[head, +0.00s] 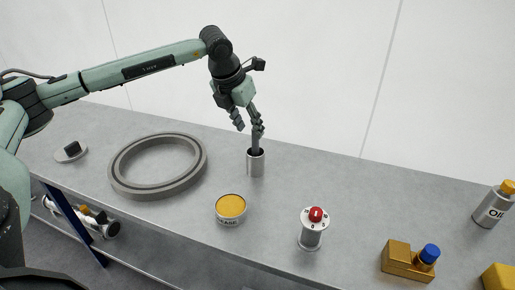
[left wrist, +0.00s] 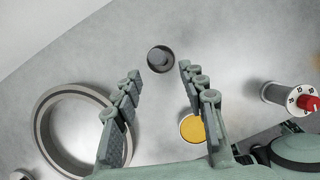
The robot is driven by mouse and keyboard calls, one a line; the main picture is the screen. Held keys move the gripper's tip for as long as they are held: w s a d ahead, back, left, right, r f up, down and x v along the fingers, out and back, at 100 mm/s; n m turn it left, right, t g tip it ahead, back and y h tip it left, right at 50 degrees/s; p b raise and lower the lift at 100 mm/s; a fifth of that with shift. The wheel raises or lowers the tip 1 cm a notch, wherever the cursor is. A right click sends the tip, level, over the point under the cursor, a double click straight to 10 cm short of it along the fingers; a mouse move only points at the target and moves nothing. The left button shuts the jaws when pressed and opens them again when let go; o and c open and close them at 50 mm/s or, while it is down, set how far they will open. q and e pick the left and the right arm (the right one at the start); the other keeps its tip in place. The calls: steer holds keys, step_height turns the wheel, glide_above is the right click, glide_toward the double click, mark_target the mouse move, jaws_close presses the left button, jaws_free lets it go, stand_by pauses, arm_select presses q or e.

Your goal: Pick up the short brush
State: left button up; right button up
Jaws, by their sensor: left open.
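A small metal cup (head: 256,164) stands upright on the grey bench, below my left gripper (head: 248,131). In the left wrist view the cup (left wrist: 150,64) is seen from above, with a dark round-topped object (left wrist: 160,57) inside it. This may be the short brush, but its bristles are hidden and I cannot tell its length. My left gripper also shows in the left wrist view (left wrist: 158,70), its fingers spread to either side of the cup in the picture. It is open and empty, pointing down above the cup. My right gripper is not in view.
A grey ring (head: 120,183) lies left of the cup. A tin with a yellow top (head: 231,209) stands in front of it. A red-knobbed timer (head: 312,235), a brass block with a blue cap (head: 405,260) and an oil can (head: 490,209) stand to the right.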

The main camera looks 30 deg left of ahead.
mark_target(253, 136)
arm_select(q)
steer(key=x, duration=0.7)
steer(key=shift+w+f+p, duration=0.3)
steer(key=shift+p, duration=0.1)
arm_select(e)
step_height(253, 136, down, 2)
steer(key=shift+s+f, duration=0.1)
arm_select(q)
steer(key=shift+c, duration=0.6)
jaws_close()
